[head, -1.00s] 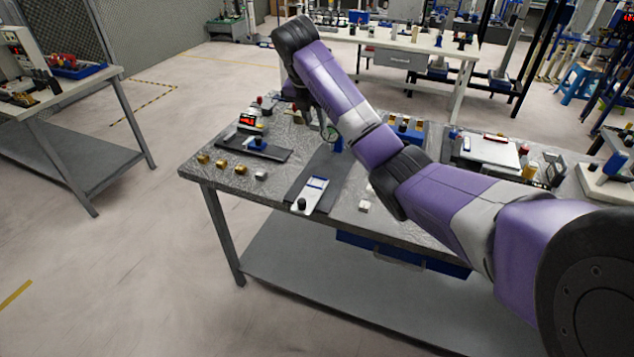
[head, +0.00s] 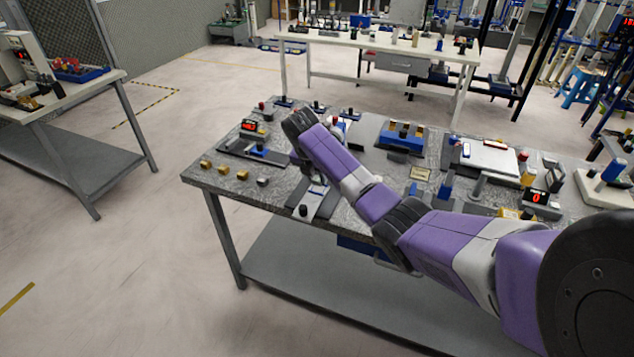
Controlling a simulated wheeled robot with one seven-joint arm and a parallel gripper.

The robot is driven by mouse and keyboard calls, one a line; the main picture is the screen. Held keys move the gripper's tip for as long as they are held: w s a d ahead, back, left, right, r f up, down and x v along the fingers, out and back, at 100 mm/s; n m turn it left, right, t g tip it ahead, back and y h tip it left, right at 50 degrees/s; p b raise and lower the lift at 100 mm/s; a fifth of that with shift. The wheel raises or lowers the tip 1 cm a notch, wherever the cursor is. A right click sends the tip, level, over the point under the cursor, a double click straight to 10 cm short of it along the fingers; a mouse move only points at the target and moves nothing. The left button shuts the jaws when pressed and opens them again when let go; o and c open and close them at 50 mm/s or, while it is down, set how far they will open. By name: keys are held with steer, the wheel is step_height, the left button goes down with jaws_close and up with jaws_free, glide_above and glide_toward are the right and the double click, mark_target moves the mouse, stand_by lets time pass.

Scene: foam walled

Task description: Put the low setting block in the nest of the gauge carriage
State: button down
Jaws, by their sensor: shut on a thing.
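My gripper (head: 318,180) points down over the gauge carriage (head: 309,204), seen small and partly behind my arm. It is shut on a small piece, taken as the low setting block, which is too small and covered to make out clearly. The carriage is a pale plate with a black knob at its near end, on a dark track along the table. Its nest is hidden by my gripper and arm, so I cannot tell whether the block touches it.
Several brass blocks (head: 223,170) and a silver block (head: 263,181) stand in a row at the left front of the table. A device with a red display (head: 249,126) stands behind them. A blue tray (head: 401,139) sits farther back.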

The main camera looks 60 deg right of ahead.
steer(key=shift+f, duration=1.35)
steer(key=shift+f, duration=0.1)
steer(key=c, duration=1.1)
jaws_free()
steer(key=shift+c, duration=0.2)
